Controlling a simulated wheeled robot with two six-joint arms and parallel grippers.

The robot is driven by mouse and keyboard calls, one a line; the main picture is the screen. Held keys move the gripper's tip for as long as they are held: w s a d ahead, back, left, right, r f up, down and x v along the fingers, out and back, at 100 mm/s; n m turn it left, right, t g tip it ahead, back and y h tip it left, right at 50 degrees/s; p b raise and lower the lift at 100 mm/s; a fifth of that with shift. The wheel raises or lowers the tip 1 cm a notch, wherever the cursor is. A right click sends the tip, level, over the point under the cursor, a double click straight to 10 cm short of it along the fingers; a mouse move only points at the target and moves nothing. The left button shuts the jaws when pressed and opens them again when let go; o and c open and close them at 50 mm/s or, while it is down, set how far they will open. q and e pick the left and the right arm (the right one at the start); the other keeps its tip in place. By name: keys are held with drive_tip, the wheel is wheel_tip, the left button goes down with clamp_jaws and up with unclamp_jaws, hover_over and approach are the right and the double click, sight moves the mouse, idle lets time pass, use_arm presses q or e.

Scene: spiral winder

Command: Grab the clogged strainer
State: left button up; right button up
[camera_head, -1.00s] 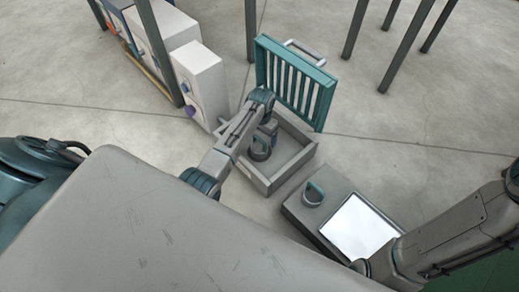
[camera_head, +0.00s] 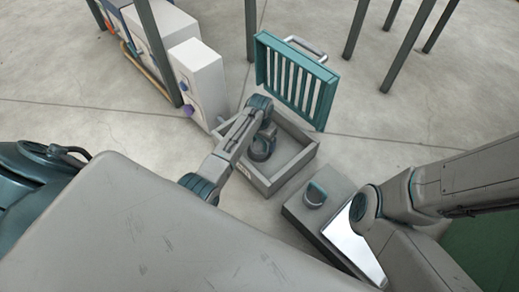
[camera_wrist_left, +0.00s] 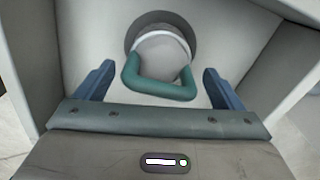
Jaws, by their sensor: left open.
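A round grey strainer with a teal loop handle (camera_wrist_left: 160,90) sits in a dark round hole in the floor of the open grey box, shown in the left wrist view. My left gripper (camera_wrist_left: 158,72) is open above it, one blue finger on each side of the handle, with gaps on both sides. In the head view my left gripper (camera_head: 262,140) reaches down into the box (camera_head: 295,165) and largely hides the strainer. My right gripper is out of view.
The teal slatted lid (camera_head: 297,80) stands open at the box's back edge. A grey block with a bright panel (camera_head: 350,240) lies to the right, partly behind my right arm. White cabinets (camera_head: 198,80) stand at the left. Dark posts rise behind.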

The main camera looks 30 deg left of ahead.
use_arm(q)
wheel_tip(320, 180, down, 2)
drive_tip(key=shift+f+b, duration=0.15)
drive_tip(key=shift+b, duration=0.45)
drive_tip(key=c, duration=1.1)
drive_tip(key=shift+c, duration=0.2)
